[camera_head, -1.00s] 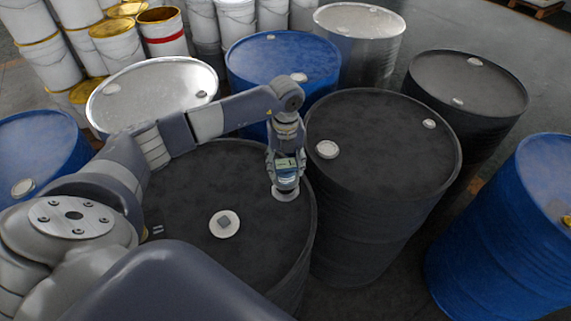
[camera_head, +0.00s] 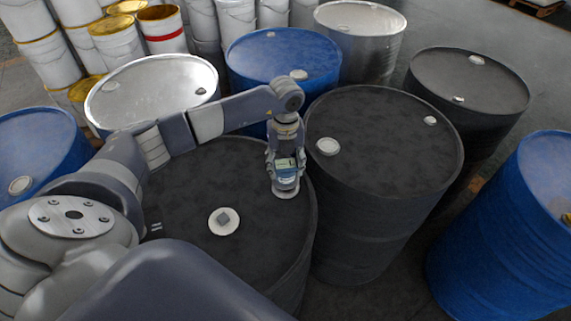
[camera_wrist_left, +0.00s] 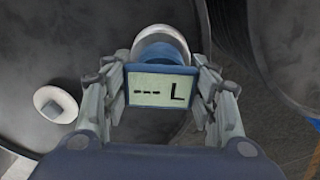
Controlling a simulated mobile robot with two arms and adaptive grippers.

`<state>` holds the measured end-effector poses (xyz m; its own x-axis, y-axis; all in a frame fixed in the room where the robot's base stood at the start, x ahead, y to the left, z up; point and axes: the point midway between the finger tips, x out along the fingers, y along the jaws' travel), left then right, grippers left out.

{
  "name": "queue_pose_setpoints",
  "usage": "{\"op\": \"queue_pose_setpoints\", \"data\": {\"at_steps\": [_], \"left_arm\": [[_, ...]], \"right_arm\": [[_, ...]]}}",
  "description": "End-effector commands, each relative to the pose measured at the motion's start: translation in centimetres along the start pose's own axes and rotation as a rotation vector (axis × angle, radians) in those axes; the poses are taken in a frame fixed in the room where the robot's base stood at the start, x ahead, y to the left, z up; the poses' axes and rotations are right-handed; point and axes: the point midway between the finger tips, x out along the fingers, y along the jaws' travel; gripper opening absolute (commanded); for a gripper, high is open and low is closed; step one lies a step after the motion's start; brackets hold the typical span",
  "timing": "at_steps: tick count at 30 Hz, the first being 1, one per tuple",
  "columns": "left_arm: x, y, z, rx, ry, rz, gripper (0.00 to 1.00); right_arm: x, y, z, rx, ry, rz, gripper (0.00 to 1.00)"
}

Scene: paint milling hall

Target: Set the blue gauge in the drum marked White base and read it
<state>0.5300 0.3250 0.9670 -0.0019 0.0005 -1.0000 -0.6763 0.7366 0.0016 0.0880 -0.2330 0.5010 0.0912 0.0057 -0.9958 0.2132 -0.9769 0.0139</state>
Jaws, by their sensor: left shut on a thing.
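The blue gauge (camera_head: 287,170) is between the fingers of my left gripper (camera_head: 285,165), which is shut on it. In the left wrist view the gauge (camera_wrist_left: 160,88) faces the camera, and its display reads "--- L". It stands over a round pale fitting (camera_head: 284,193) near the right edge of a black drum's lid (camera_head: 200,190). I cannot tell whether it sits in the fitting or just above it. I can read no "White base" marking on any drum. My right gripper is not in view.
A white cap with a grey square (camera_head: 224,221) lies on the same lid. A taller black drum (camera_head: 380,140) stands close on the right. White pails (camera_head: 115,42) stack at the back left.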

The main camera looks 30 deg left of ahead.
Motion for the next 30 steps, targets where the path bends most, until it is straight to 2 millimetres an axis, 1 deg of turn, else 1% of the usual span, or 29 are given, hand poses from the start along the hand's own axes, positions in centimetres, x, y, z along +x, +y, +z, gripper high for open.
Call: {"op": "queue_pose_setpoints", "data": {"at_steps": [12,30], "left_arm": [[0.0,0.0,0.1,0.000,-0.001,-0.002,0.16],[1.5,0.0,0.0,0.000,-0.001,-0.001,0.16]], "right_arm": [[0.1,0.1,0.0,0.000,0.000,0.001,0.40],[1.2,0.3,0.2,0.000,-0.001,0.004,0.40]]}}
